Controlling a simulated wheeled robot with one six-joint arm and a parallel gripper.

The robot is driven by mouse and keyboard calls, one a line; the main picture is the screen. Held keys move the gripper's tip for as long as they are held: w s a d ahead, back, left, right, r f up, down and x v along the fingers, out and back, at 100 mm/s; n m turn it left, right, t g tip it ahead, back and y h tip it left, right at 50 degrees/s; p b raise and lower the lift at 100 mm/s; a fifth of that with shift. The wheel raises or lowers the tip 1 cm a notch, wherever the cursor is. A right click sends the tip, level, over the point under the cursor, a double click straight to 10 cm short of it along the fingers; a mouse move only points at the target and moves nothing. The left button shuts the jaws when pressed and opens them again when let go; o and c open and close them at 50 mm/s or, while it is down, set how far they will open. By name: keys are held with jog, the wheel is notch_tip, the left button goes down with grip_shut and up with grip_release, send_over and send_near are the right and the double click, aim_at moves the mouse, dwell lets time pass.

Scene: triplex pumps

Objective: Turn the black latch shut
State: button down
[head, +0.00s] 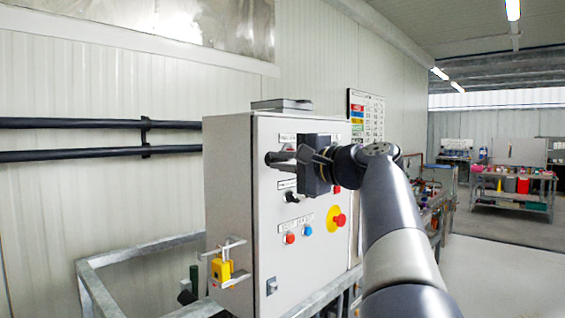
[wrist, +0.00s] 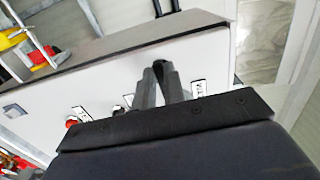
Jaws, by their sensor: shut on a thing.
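The black latch (head: 274,157) is on the upper part of the grey control cabinet's front, below a small label. My gripper (head: 298,155) is at the cabinet front with its fingers closed on the latch. In the wrist view, the fingers of my gripper (wrist: 162,84) reach to the white panel and the dark end of the latch (wrist: 160,67) shows between their tips. The fingers hide part of the latch, so its exact angle is hard to tell.
The grey cabinet (head: 228,200) also carries a second black knob (head: 291,197), a red button (head: 290,238), a blue button (head: 307,231) and a red emergency stop (head: 339,220) on yellow. A yellow padlock (head: 221,269) hangs at its left side. Metal rails (head: 150,252) surround the cabinet's base.

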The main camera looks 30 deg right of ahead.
jog(key=c, duration=1.5)
grip_release()
jog(key=b+v, duration=0.1)
jog(key=v, duration=0.9)
jog(key=shift+s+d, duration=0.1)
jog(key=shift+s, duration=0.3)
jog(key=p+x, duration=0.1)
jog(key=x, duration=1)
jog(key=shift+s, duration=0.15)
